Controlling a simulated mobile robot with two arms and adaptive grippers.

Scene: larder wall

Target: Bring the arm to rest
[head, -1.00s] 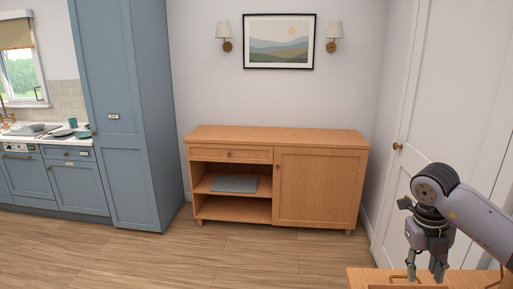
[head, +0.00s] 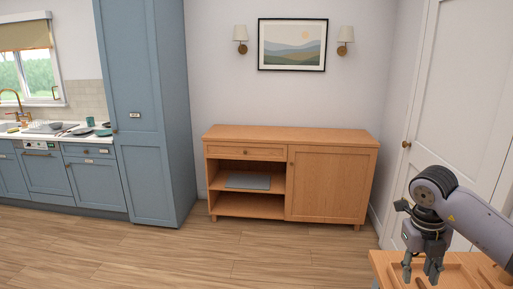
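My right gripper (head: 421,274) hangs at the lower right of the head view, at the end of my grey arm. Its fingers point down and stand apart, with nothing visible between them. It is in front of or over a wooden surface (head: 383,266) in the bottom right corner; I cannot tell whether it touches it. My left gripper is not in view.
A wooden sideboard (head: 332,187) stands against the back wall, with a grey flat item (head: 248,181) on its open shelf. A tall blue cabinet (head: 138,170) and a kitchen counter are at left. A white door (head: 447,100) is at right. The middle floor (head: 200,255) is clear.

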